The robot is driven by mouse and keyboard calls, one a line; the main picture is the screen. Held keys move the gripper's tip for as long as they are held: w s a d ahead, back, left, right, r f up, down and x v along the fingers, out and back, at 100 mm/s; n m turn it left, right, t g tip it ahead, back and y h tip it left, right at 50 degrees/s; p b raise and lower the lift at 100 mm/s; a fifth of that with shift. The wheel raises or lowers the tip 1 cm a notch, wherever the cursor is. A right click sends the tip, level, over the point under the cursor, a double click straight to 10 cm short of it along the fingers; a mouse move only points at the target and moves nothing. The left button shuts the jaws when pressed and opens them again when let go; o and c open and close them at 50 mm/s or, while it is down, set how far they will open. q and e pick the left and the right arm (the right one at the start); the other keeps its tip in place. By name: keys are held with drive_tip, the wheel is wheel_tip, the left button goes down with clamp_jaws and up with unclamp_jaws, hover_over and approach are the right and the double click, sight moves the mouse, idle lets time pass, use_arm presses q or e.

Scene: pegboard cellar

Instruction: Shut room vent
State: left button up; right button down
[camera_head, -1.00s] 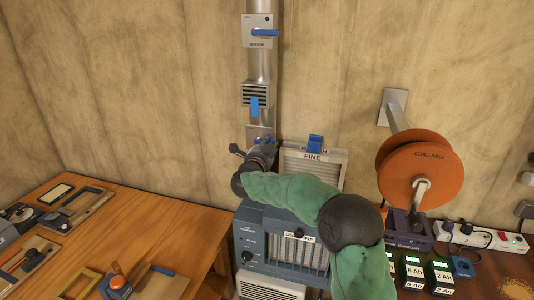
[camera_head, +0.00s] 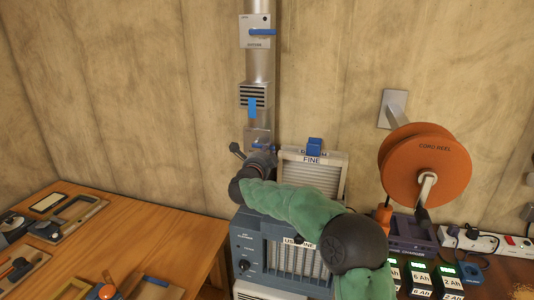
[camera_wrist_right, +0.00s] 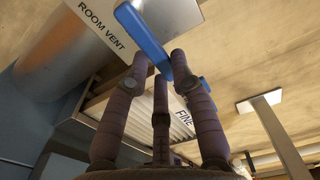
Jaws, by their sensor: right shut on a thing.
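The room vent's blue lever (camera_wrist_right: 145,40) sits beside a white plate marked ROOM VENT (camera_wrist_right: 102,25) in the right wrist view. In the head view its grey box (camera_head: 257,135) is low on the metal duct, mostly hidden by my gripper. My right gripper (camera_wrist_right: 160,62) has its dark fingers around the lever, shut on it. In the head view the gripper (camera_head: 258,156) is at the lower duct, its green arm coming from the lower right. A louvred grille (camera_head: 254,95) with a blue tab is above it. My left gripper does not show.
Higher on the duct is another plate with a blue lever (camera_head: 263,32). A filter marked FINE (camera_head: 313,160) stands right of my gripper, above a blue-grey air cleaner (camera_head: 250,240). An orange cord reel (camera_head: 425,165) juts from the wall at right. A wooden bench (camera_head: 160,230) is at left.

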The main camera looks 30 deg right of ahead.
drive_tip(key=c, duration=1)
unclamp_jaws()
drive_tip(key=shift+c, duration=0.2)
drive_tip(key=shift+s, duration=0.1)
drive_tip(key=v, duration=1.2)
drive_tip(key=shift+f, duration=0.15)
